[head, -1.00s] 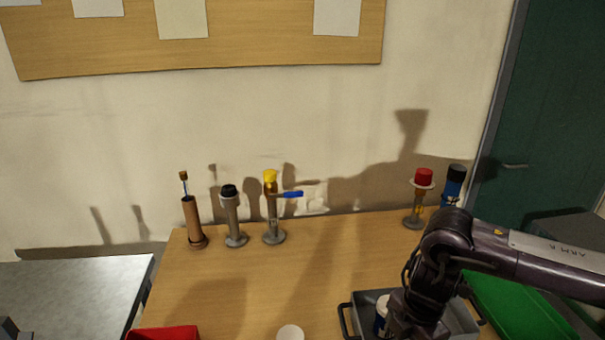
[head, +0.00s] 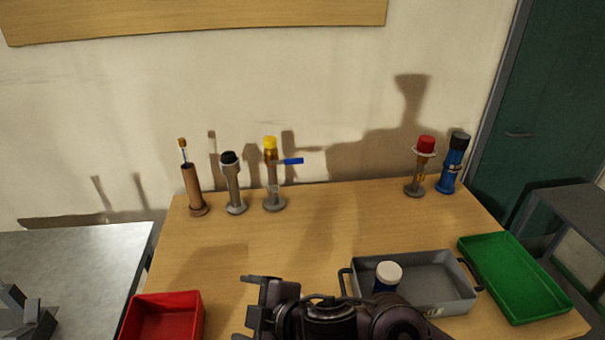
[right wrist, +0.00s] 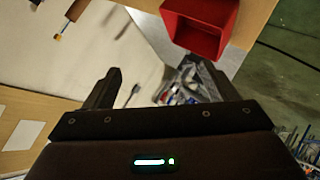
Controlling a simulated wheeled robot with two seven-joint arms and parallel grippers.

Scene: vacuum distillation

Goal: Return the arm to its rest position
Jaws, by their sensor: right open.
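My right gripper (head: 262,305) is at the bottom middle of the head view, left of the grey tray (head: 462,292). It is open, and its two fingers (right wrist: 155,78) stand wide apart in the right wrist view with nothing between them. My right arm enters from the bottom edge and covers part of the tray's front. A white-capped bottle with a dark blue body (head: 388,271) stands in the left part of the tray, apart from the gripper; its lower part is hidden. My left gripper is not in view.
A red bin (head: 163,297) is left of the gripper and shows in the wrist view (right wrist: 203,28). A green tray (head: 515,277) lies right. Several tall capped fixtures, including a yellow-topped one (head: 272,178) and a red-topped one (head: 421,166), line the back. The table's middle is clear.

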